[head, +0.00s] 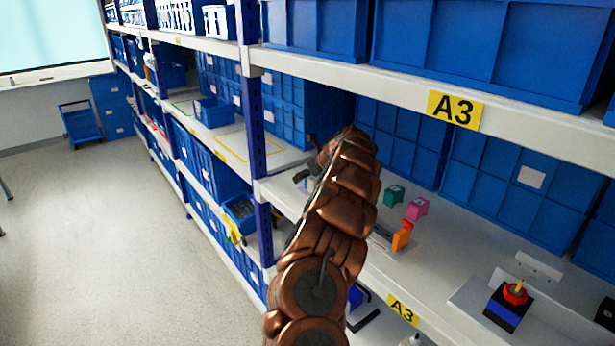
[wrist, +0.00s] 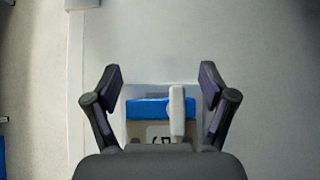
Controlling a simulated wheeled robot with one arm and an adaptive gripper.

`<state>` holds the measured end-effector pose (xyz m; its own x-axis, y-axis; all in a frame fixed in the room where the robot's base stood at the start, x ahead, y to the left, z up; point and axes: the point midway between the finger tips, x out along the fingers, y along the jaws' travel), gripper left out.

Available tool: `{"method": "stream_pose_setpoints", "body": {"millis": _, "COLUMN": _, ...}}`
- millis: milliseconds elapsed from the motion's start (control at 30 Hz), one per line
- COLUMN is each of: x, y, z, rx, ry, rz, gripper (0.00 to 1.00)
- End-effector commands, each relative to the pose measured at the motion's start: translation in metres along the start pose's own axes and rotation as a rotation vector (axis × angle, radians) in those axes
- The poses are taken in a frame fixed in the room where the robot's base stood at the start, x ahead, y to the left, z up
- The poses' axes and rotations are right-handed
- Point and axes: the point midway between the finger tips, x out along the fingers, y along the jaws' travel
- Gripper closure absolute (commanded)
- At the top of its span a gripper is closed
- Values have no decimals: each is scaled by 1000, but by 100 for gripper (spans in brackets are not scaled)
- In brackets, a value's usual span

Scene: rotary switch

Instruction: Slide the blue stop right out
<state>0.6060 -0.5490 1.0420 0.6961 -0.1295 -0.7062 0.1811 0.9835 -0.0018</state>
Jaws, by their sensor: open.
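In the wrist view, a blue bar (wrist: 146,109), which looks like the blue stop, lies across a pale plate with dark marks (wrist: 158,134). A white upright handle (wrist: 177,112) crosses the bar right of its middle. My gripper (wrist: 161,75) is open, with one finger on each side of the plate and nothing between the fingertips. The fingers appear apart from the bar and handle; the height gap is unclear. In the head view, my arm reaches over the shelf and mostly hides my gripper and this fixture.
On the A3 shelf (head: 460,262) stand a green block (head: 393,195), a pink block (head: 417,208), an orange piece (head: 402,236) and a blue box with a red and yellow knob (head: 512,296). Blue bins (head: 400,140) line the back. A shelf (head: 400,82) runs above.

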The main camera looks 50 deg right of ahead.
Motion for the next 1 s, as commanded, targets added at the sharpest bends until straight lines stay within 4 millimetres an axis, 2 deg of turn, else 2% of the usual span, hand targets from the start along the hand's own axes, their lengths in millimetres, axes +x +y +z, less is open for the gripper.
{"method": "stream_pose_setpoints", "body": {"millis": 267, "x": -1, "y": 0, "z": 0, "rx": 1, "ry": 1, "rz": 0, "gripper": 17}}
{"method": "stream_pose_setpoints", "body": {"millis": 467, "x": -12, "y": -1, "z": 0, "rx": 1, "ry": -1, "rz": 0, "gripper": 17}}
{"method": "stream_pose_setpoints", "body": {"millis": 1000, "x": -76, "y": -1, "z": 1, "rx": 1, "ry": -4, "rz": -1, "gripper": 17}}
